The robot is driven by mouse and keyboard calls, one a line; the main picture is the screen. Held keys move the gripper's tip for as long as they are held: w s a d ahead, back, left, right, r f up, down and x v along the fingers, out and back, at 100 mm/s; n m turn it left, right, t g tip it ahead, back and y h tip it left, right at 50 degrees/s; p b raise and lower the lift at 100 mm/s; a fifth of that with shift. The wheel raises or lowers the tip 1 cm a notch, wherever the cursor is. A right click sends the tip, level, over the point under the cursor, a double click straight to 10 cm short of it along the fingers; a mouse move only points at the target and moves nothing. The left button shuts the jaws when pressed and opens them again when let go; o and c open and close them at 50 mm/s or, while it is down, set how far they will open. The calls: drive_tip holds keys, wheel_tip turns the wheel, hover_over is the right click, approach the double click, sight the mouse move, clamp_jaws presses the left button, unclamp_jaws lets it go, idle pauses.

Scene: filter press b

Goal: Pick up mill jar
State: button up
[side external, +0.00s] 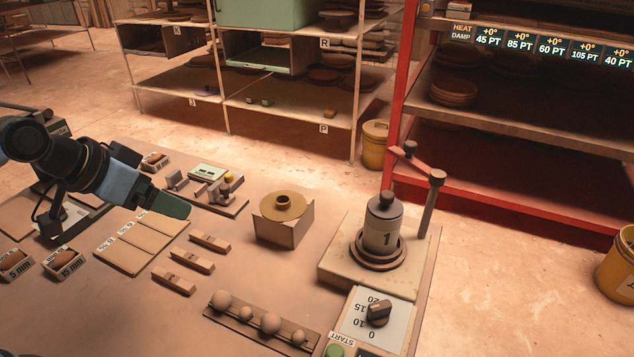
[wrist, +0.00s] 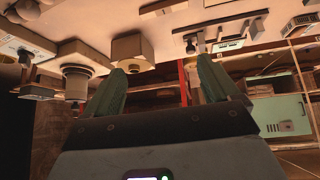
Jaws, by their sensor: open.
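The mill jar (side external: 383,224), a grey cylinder marked 1 with a dark knob on top, stands upright in a round dark ring on a pale block (side external: 335,268) at the right of the table. A clamp post with a red arm (side external: 424,166) rises behind it. My gripper (side external: 178,207) is at the left, above the table and well apart from the jar. In the wrist view, which looks upside down, my gripper's green fingers (wrist: 160,66) are spread with nothing between them. The jar (wrist: 77,82) shows there left of the fingers.
A tan box with a round collar (side external: 284,218) stands between my gripper and the jar. Wooden blocks (side external: 192,260), a rack of balls (side external: 262,322) and a dial panel (side external: 372,320) lie in front. A red shelf frame (side external: 400,80) stands behind.

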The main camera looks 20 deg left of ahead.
drive_tip(key=w+d+r+m+h, duration=0.2)
drive_tip(key=w+d+m+h, duration=0.5)
drive_tip(key=d, duration=0.6)
drive_tip(key=m+h, duration=0.3)
drive_tip(key=m, duration=0.1)
approach(382, 205)
drive_tip(key=shift+g, duration=0.4)
drive_tip(key=shift+w+r+x, duration=0.1)
drive_tip(key=shift+x, duration=3.05)
drive_tip(key=shift+w+r+x, duration=0.1)
drive_tip(key=shift+w+x, duration=0.05)
drive_tip(key=shift+x, duration=3.05)
clamp_jaws()
